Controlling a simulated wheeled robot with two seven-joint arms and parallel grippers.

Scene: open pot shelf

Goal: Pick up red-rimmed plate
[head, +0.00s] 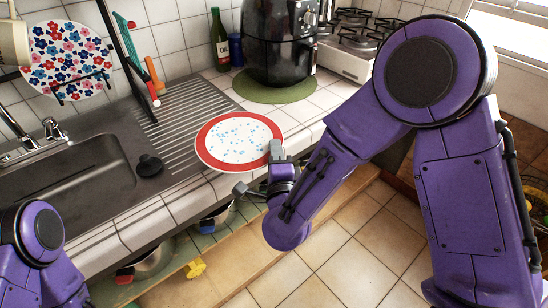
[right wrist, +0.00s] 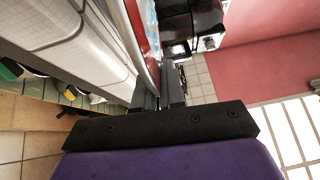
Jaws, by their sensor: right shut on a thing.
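The red-rimmed plate (head: 238,141) has a wide red rim and a white centre with small blue marks. In the head view it is at the counter's front edge, beside the sink's ribbed drainer, and looks slightly raised; I cannot tell whether it still touches the counter. My right gripper (head: 276,151) is shut on its right rim. In the right wrist view the plate (right wrist: 142,42) shows edge-on by the fingers (right wrist: 171,88). Of my left arm only a purple part shows at the lower left of the head view; its gripper is out of view.
A black air fryer (head: 279,45) stands on a green mat (head: 262,91) behind the plate. A green bottle (head: 219,45) and a stove (head: 355,40) are near it. The sink (head: 75,175) lies left. Pots sit on the open shelf below the counter.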

